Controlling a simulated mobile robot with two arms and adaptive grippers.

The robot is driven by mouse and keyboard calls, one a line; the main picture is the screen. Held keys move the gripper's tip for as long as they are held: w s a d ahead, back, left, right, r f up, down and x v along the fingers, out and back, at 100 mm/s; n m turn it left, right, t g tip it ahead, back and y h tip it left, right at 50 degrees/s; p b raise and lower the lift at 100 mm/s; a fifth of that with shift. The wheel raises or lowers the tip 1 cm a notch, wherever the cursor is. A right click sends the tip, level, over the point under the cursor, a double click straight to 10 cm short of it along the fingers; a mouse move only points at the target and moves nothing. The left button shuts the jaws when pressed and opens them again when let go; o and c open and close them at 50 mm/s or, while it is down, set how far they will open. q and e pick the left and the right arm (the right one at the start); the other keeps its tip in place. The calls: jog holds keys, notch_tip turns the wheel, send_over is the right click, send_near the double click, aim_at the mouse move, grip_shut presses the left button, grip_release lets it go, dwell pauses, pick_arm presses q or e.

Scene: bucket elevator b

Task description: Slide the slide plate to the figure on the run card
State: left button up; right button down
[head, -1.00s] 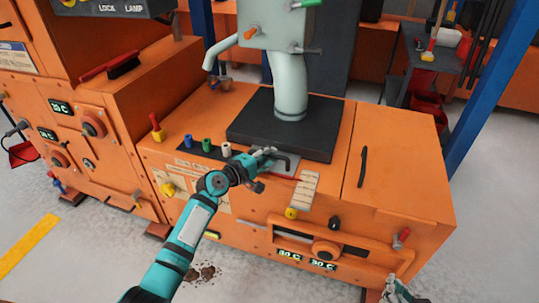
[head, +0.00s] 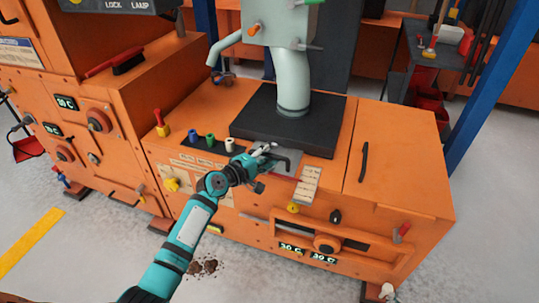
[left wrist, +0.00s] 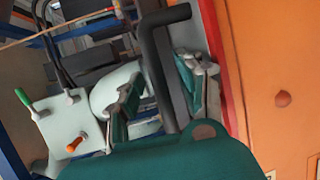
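The slide plate (head: 284,165) is a thin grey plate that shows at the front edge of the black base. Its dark bent handle shows in the left wrist view (left wrist: 160,60). My left gripper (head: 264,155) is at this handle. In the left wrist view its two fingers (left wrist: 160,100) stand apart on either side of the handle, with the handle between them. A pale marked strip (head: 307,184) lies just right of the plate; its marks are too small to read. Pale printed cards (head: 200,162) are on the machine's front left, also unreadable.
The black base (head: 250,122) carries a pale spout (head: 293,92) above the plate. Blue, green and white pegs (head: 209,140) stand left of my left gripper. A black bar handle (head: 363,162) and a slotted front panel with displays (head: 292,247) are to the right.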

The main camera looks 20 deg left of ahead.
pick_arm(q)
jog(key=v, duration=1.2)
